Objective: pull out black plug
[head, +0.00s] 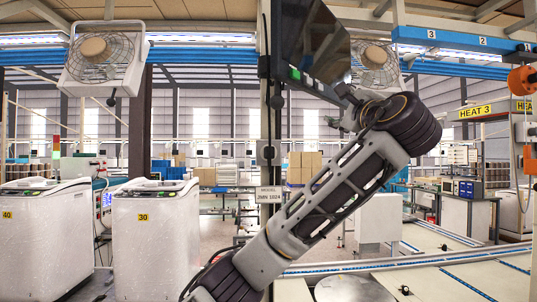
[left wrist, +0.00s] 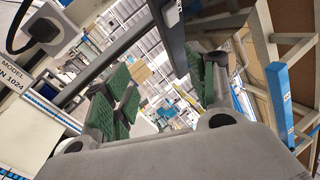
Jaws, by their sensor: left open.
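The black plug (head: 268,153) sits in a grey socket box on the dark upright post, just above the MODEL sign. It also shows in the left wrist view, with a dark cable (left wrist: 43,29), at the upper left. My left arm rises across the head view from the bottom middle. My left gripper (head: 341,106) is small and partly hidden there, up and to the right of the plug. In the left wrist view its green-padded fingers (left wrist: 165,80) stand apart with nothing between them. The plug lies outside the fingers, apart from them. My right gripper is not in view.
A dark screen (head: 312,50) hangs close above my left gripper. The post (head: 268,100) stands left of my forearm. White machines (head: 155,240) stand at the left. A pale worktable (head: 440,280) spreads at the lower right. A fan (head: 100,58) hangs upper left.

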